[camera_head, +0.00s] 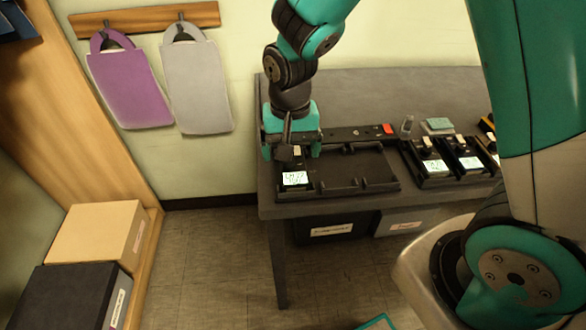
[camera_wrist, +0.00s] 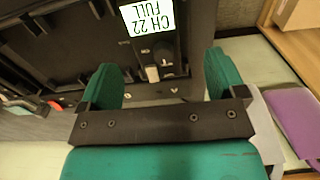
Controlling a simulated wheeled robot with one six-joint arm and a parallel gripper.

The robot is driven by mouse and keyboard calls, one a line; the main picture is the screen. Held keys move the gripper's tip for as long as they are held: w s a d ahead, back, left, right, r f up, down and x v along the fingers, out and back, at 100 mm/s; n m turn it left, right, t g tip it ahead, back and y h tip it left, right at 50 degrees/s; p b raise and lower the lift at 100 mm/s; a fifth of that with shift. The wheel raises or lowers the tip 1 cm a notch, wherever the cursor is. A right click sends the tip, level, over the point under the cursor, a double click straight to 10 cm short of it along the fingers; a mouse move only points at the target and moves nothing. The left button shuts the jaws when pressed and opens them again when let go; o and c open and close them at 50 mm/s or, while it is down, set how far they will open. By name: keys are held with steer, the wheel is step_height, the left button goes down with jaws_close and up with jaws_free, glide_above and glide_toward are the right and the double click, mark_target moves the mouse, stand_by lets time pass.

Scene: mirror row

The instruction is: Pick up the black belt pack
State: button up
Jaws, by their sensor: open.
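A black belt pack (camera_head: 295,179) with a lit white screen sits in the left end of a black charging tray (camera_head: 345,189) on the dark table. In the wrist view its screen (camera_wrist: 148,17) reads "CH 22 FULL", upside down. My gripper (camera_head: 291,152) is open above the back part of this pack, pointing down. In the wrist view the teal fingers (camera_wrist: 160,78) stand apart, one to each side of the pack's knob end, with nothing gripped. I cannot tell how far above it the fingertips are. The tray's middle is empty.
More black packs with lit screens (camera_head: 434,168) stand in a row to the right. A red piece (camera_head: 388,129) and a grey-green block (camera_head: 438,126) lie behind. A purple bag (camera_head: 132,88) and grey bag (camera_head: 197,88) hang on the wall. Boxes (camera_head: 95,238) stand at left.

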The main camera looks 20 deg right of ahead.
mark_target(293, 160)
steer(key=f, duration=0.5)
steer(key=shift+w+d+f, duration=0.1)
steer(key=shift+d+f, duration=0.05)
steer(key=shift+d, duration=0.15)
steer(key=c, duration=1.1)
